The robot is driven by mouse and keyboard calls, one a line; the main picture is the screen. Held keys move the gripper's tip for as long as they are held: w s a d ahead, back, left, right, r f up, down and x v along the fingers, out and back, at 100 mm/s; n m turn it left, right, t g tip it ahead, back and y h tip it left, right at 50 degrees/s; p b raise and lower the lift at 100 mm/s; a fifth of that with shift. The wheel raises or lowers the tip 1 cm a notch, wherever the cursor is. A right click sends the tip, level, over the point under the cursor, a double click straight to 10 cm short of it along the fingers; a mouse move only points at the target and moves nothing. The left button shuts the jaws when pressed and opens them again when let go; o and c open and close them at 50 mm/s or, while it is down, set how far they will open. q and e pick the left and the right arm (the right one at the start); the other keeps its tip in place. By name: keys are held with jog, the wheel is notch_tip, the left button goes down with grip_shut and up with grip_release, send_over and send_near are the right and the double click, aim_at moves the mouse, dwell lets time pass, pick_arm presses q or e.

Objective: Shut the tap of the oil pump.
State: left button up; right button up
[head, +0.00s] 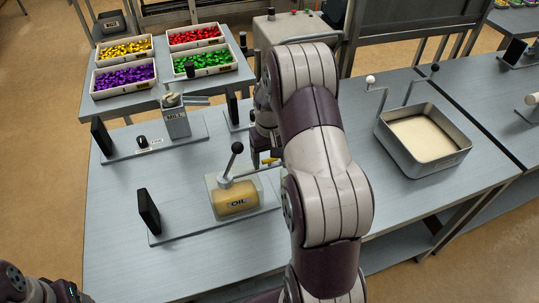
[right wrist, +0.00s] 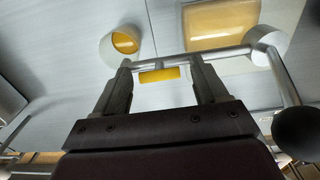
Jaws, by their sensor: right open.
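The oil pump (head: 236,200) stands on the grey table with a tank labelled OIL and a lever with a black knob (head: 237,147). Its silver spout pipe (right wrist: 220,54) crosses the right wrist view, with a yellow tap handle (right wrist: 160,75) beside it. My right gripper (right wrist: 159,68) is open, its two fingers on either side of the yellow handle, with gaps showing. In the head view my right arm hides most of the spout end. A pale round cup (right wrist: 122,44) with yellow inside lies near the pipe's end. My left gripper is out of view.
A mill (head: 175,120) stands behind the pump, and a black upright panel (head: 148,211) stands left of it. Trays of coloured sweets (head: 122,77) are at the back left. A metal pan (head: 422,137) is on the right. The table's front left is clear.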

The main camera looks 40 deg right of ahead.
jog(key=c, duration=1.1)
jog(key=shift+o, duration=0.2)
jog(key=m, duration=0.4)
jog(key=m+p, duration=0.1)
jog(key=m, duration=0.3)
jog(key=shift+m, duration=0.4)
jog(key=m, duration=0.4)
jog(key=shift+m, duration=2.5)
jog(key=shift+d, duration=0.1)
jog(key=o, duration=1.1)
jog(key=shift+c, duration=0.2)
